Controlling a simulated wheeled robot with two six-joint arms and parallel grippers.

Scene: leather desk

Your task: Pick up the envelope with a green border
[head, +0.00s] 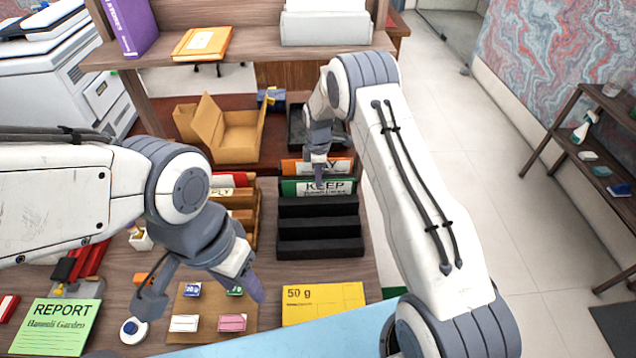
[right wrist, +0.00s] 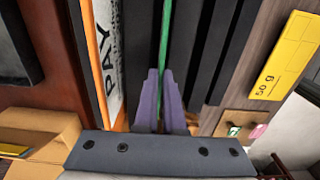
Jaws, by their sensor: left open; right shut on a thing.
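The green-bordered envelope (head: 288,187), marked KEEP on a white panel, stands upright in the back slot of the black stepped rack (head: 318,247). My right gripper (head: 319,182) is over its top edge. In the right wrist view the green edge (right wrist: 166,35) runs between the shut fingers (right wrist: 163,100), so I hold the envelope by its top. The fingers hide a little of its face. My left gripper (head: 205,297) is open and empty above the brown board at the front left.
An orange-bordered envelope (head: 338,165) marked PAY stands just behind. A wooden rack (head: 240,215) is close on the left. An open cardboard box (head: 238,135) and a black tray (head: 300,130) lie farther back. A yellow 50 g envelope (head: 322,302) lies in front.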

